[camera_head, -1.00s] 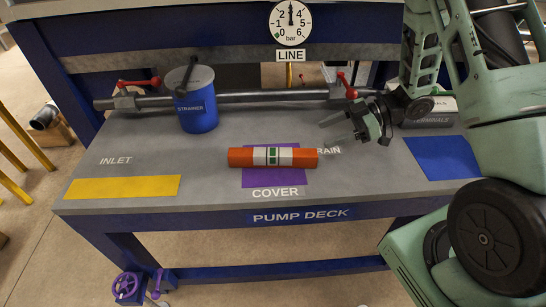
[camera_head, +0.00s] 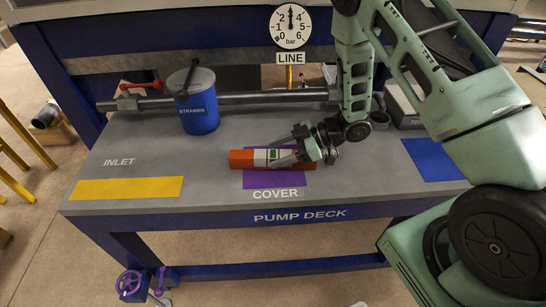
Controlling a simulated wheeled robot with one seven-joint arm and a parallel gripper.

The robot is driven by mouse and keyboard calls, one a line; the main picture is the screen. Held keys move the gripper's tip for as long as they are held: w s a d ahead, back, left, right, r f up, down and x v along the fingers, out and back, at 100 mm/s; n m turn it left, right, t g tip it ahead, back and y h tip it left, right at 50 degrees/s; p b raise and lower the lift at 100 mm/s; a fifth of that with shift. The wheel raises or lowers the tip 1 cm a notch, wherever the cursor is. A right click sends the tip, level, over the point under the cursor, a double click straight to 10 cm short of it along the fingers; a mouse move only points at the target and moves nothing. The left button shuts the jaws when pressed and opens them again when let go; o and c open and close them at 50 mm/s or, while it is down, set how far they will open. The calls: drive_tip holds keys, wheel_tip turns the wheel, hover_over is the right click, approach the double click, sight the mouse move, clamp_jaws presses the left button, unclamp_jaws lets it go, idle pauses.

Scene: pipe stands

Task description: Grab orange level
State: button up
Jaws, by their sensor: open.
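The orange level (camera_head: 243,159), with white bands and green marks in its middle, lies flat on the purple COVER patch (camera_head: 262,181) of the grey pump deck. My gripper (camera_head: 283,145) is at the level's right half, its fingers open and pointing left. One finger shows in front of the level and the other behind its far edge. The gripper hides part of the level's right half. I cannot tell whether either finger touches it.
A blue strainer (camera_head: 198,106) stands behind the level to the left, on a grey pipe (camera_head: 265,97) with a red-handled valve (camera_head: 141,87). A yellow patch (camera_head: 125,188) and a blue patch (camera_head: 433,159) lie clear on the deck. A grey terminals box (camera_head: 405,108) stands at the right.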

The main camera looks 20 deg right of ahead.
drive_tip(key=shift+a+f, duration=0.1)
drive_tip(key=shift+a, duration=0.1)
drive_tip(key=c, duration=1.2)
drive_tip(key=shift+c, duration=0.2)
